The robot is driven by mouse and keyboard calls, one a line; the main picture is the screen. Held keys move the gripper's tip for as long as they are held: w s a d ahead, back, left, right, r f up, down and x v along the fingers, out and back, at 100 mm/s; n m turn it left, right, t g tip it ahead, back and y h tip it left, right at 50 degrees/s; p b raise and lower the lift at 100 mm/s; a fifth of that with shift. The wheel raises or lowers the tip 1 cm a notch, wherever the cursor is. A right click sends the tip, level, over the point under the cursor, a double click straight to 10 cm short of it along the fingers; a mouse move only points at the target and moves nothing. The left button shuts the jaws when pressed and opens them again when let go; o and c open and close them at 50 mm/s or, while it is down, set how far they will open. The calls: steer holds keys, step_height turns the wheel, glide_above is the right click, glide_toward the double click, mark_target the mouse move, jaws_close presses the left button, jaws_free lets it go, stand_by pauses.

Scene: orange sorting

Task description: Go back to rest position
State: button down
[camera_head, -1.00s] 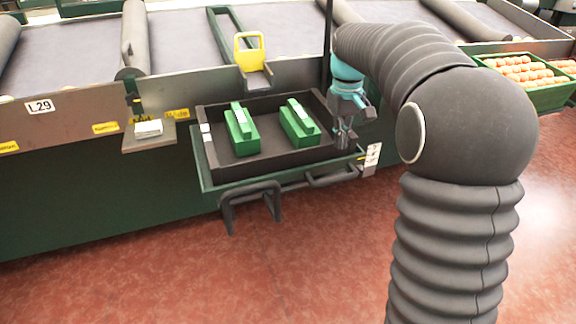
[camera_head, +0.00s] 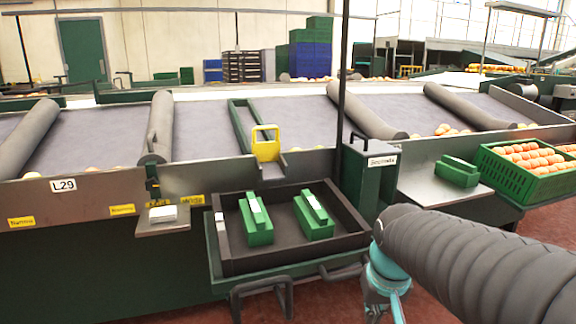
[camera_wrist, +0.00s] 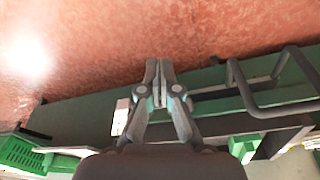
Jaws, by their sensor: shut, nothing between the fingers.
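My gripper (camera_wrist: 158,82) is shut and empty in the wrist view, pointing at the red floor beside the green bench edge. In the head view my arm enters from the right, and its teal wrist shows at the bottom, right of the black tray (camera_head: 228,262). The fingertips are cut off or hidden there. Two green boxes (camera_head: 256,224) (camera_head: 313,219) with pale tops lie apart inside the tray.
A green crate of oranges (camera_head: 512,182) stands at the right, beside a small green box (camera_head: 457,171) on a ledge. A grey-green box (camera_head: 368,178) with a label stands right of the tray. Dark bars (camera_wrist: 262,92) stick out from the bench. Red floor (camera_wrist: 130,30) is clear.

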steer(key=s+r+t, duration=0.1)
steer(key=s+t, duration=0.1)
steer(key=s, duration=0.9)
steer(key=shift+s+r+t, duration=0.15)
steer(key=shift+r+t, duration=0.05)
steer(key=shift+t, duration=0.2)
stand_by(1.8)
